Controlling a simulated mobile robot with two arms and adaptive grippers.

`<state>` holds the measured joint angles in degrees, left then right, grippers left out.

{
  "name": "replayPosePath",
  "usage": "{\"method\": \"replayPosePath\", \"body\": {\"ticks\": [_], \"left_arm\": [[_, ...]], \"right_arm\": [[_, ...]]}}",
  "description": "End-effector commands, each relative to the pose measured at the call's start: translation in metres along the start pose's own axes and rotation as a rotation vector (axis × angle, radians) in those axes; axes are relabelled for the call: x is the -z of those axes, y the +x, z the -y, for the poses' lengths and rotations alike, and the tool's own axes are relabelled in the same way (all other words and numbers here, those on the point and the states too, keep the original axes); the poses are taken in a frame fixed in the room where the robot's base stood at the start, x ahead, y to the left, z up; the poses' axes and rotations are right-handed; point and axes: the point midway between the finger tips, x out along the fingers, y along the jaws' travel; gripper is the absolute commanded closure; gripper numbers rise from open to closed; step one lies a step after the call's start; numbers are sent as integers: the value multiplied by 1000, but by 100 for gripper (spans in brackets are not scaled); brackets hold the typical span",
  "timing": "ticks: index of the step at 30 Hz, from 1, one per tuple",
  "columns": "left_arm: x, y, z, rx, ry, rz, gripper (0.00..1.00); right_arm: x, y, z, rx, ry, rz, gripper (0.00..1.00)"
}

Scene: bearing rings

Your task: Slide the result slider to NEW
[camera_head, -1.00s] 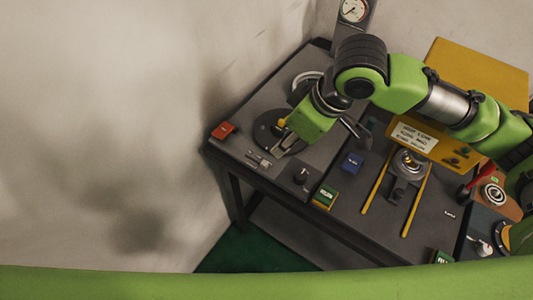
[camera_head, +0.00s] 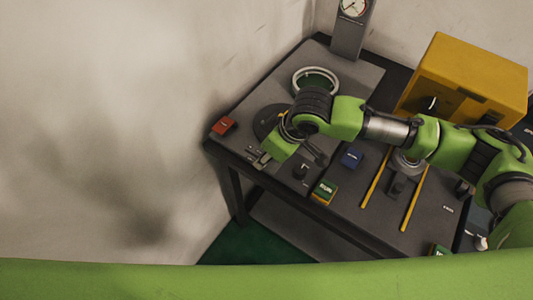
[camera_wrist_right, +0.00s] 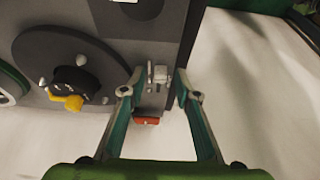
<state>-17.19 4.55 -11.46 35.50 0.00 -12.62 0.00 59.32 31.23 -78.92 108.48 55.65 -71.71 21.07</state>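A small metal slider (camera_head: 256,156) sits at the front-left edge of the grey panel, beside the green gripper body. In the right wrist view the pale slider (camera_wrist_right: 160,75) stands in a short slot, between the two fingers. My right gripper (camera_wrist_right: 154,82) is open, one finger on each side of the slider. I cannot tell whether either finger touches it. In the head view my right gripper (camera_head: 265,158) is partly hidden by its own wrist. The slider's label is not readable. My left gripper is not in view.
A red block (camera_head: 223,126) lies close to the slider; it also shows in the wrist view (camera_wrist_right: 146,121). A round dark disc (camera_wrist_right: 65,62) with a black and yellow knob is alongside.

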Motion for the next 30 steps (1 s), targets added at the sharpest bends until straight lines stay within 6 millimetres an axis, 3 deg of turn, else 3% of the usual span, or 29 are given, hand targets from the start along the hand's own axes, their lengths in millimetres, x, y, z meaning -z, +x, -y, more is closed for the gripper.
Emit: {"method": "replayPosePath", "body": {"ticks": [5, 8, 14, 22, 30], "left_arm": [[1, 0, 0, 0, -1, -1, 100], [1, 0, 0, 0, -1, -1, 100], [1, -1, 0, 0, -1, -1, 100], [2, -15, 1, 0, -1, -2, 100], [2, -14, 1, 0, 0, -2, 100]], "right_arm": [[0, 0, 0, 0, 0, 0, 73], [0, 0, 0, 0, 0, 0, 99], [1, 0, 0, 1, 0, 0, 100], [27, 8, 0, 1, 2, -1, 100], [28, 11, 0, 0, 1, 0, 100]]}}
